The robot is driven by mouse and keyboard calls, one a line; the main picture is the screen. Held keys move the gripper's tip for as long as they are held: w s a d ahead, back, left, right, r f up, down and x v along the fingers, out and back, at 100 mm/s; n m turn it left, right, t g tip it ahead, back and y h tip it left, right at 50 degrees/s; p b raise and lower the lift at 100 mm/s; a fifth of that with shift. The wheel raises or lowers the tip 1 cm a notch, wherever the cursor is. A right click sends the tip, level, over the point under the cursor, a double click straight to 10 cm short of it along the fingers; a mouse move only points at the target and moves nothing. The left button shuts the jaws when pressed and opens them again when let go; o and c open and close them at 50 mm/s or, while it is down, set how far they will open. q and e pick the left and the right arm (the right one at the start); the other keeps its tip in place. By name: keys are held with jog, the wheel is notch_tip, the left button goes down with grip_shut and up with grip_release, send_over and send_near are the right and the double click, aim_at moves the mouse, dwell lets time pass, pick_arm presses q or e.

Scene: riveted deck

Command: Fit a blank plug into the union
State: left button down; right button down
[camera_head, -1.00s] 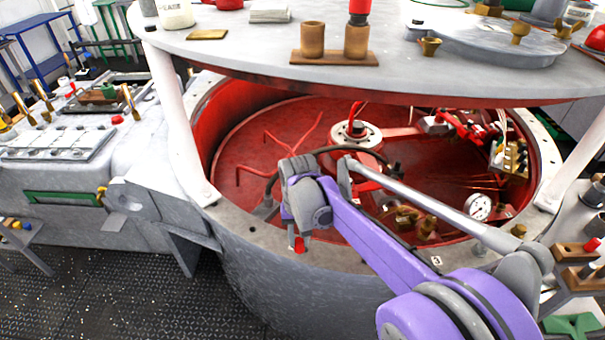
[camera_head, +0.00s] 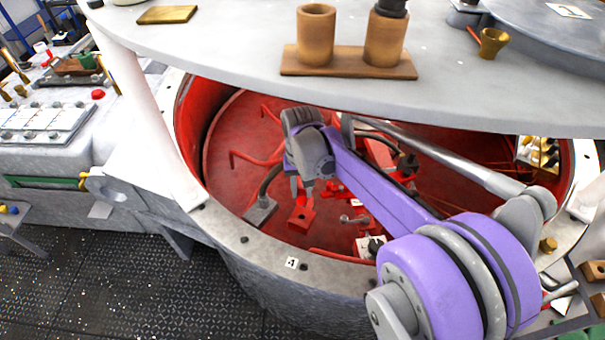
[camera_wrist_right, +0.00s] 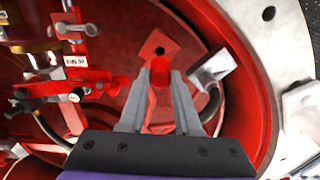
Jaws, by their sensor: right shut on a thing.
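My right gripper (camera_head: 302,194) hangs inside the red-lined round well, fingers pointing down. In the right wrist view its two grey fingers (camera_wrist_right: 162,76) are shut on a small red plug (camera_wrist_right: 160,73), probably the blank plug. Just beyond the fingertips is a red square block with a dark round hole (camera_wrist_right: 158,46); it also shows below the gripper in the head view (camera_head: 300,217). I cannot tell whether the plug touches the block. A red pipe fitting with grey parts (camera_wrist_right: 84,91) lies left of the fingers. Which part is the union is unclear. My left gripper is out of view.
A grey block with a dark hose (camera_head: 260,210) stands close beside the gripper. The well's pale bolted rim (camera_head: 240,238) surrounds the space. A round grey tabletop (camera_head: 220,50) overhangs it, carrying a brown two-cup holder (camera_head: 345,66). A white post (camera_head: 150,120) stands at left.

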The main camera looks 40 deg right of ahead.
aim_at(302, 206)
jog(key=shift+w, duration=0.1)
jog(key=shift+s+f+b, duration=0.2)
jog(key=shift+f+b, duration=0.55)
jog(key=shift+f, duration=0.2)
jog(key=shift+w+f+b, duration=0.1)
jog(key=shift+f+b, duration=0.95)
jog(key=shift+f, duration=0.55)
jog(key=shift+f+b, duration=0.85)
jog(key=shift+f, duration=0.45)
jog(key=c, duration=0.5)
grip_release()
notch_tip(302, 206, up, 11)
jog(key=shift+f+p, duration=0.1)
jog(key=shift+p, duration=0.55)
